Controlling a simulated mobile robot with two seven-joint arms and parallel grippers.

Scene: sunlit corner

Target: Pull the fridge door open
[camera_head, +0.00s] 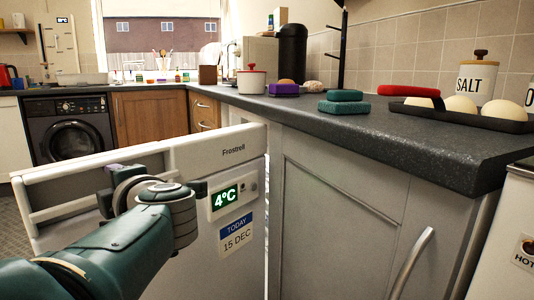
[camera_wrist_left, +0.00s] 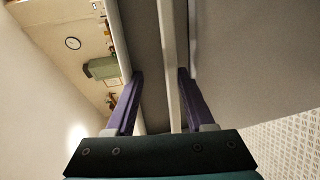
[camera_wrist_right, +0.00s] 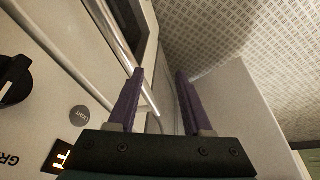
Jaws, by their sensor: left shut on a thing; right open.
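The white fridge door (camera_head: 245,205), marked Frostrell, with a 4°C display (camera_head: 223,195) and a date note, stands swung well out from the cabinet run. A pale strip of its interior side (camera_head: 238,114) shows behind its top. My left gripper (camera_head: 115,180) is at the door's left part, mostly hidden by my own wrist. In the left wrist view, my left gripper (camera_wrist_left: 160,75) has its fingers either side of a pale upright edge of the door (camera_wrist_left: 171,60). My right gripper (camera_wrist_right: 160,75) is open with nothing between its fingers, and is out of the head view.
A grey cabinet (camera_head: 335,225) with a curved handle stands right of the door. The dark worktop (camera_head: 440,150) above holds sponges, a salt jar and a tray of eggs. A washing machine (camera_head: 68,130) is at the back left. A metal bar (camera_wrist_right: 143,90) runs beside my right fingers.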

